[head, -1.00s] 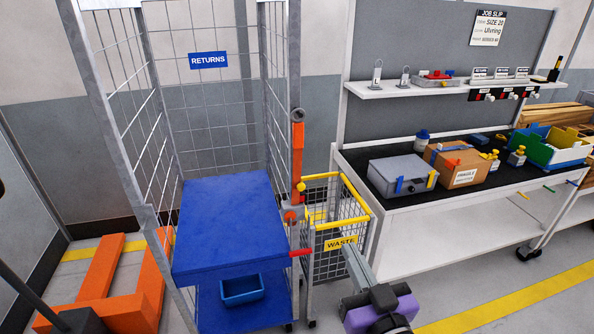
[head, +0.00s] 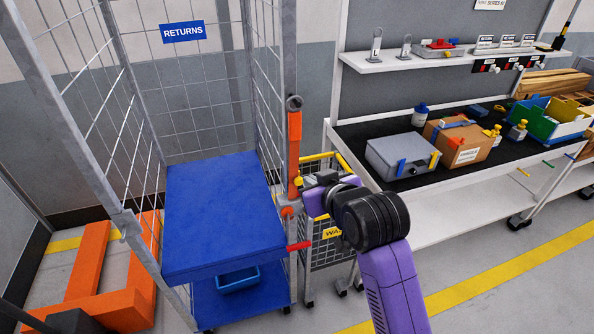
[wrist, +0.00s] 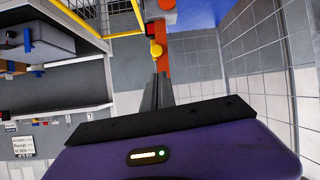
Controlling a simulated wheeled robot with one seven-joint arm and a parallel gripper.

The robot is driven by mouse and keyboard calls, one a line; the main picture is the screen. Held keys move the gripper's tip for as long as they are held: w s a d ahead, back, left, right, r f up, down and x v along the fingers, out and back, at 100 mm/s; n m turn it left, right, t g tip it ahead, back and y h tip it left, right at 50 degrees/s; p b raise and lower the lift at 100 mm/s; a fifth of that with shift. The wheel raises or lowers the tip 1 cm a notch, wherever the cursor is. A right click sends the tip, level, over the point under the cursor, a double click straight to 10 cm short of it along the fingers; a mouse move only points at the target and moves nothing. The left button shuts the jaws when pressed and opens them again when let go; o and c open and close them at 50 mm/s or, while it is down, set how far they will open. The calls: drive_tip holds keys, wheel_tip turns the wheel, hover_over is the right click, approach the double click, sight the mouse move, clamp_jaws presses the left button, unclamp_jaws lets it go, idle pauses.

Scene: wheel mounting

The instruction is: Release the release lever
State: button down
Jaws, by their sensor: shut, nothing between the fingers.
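An orange upright lever bar (head: 295,150) runs along the right front post of the wire cage trolley. A small yellow knob (head: 298,182) shows near its lower end; a red handle (head: 299,246) sticks out below. I cannot tell for sure which of these is the release lever. In the wrist view the yellow knob (wrist: 156,48) and the orange bar (wrist: 162,60) lie just beyond my fingertips. My gripper (head: 308,189) is right of the bar, close to the knob. Its dark fingers (wrist: 160,77) are together and hold nothing. Contact with the knob cannot be told.
The blue shelf (head: 220,205) sits inside the cage trolley (head: 130,224), left of the lever. A wire waste basket (head: 322,252) stands behind my arm. The workbench (head: 450,215) on the right holds a grey case (head: 402,155) and a cardboard box (head: 460,140).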

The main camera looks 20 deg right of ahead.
sight(294, 172)
drive_tip(key=p+x, duration=0.1)
drive_tip(key=x, duration=0.9)
idle(0.3)
drive_tip(key=shift+f, duration=0.1)
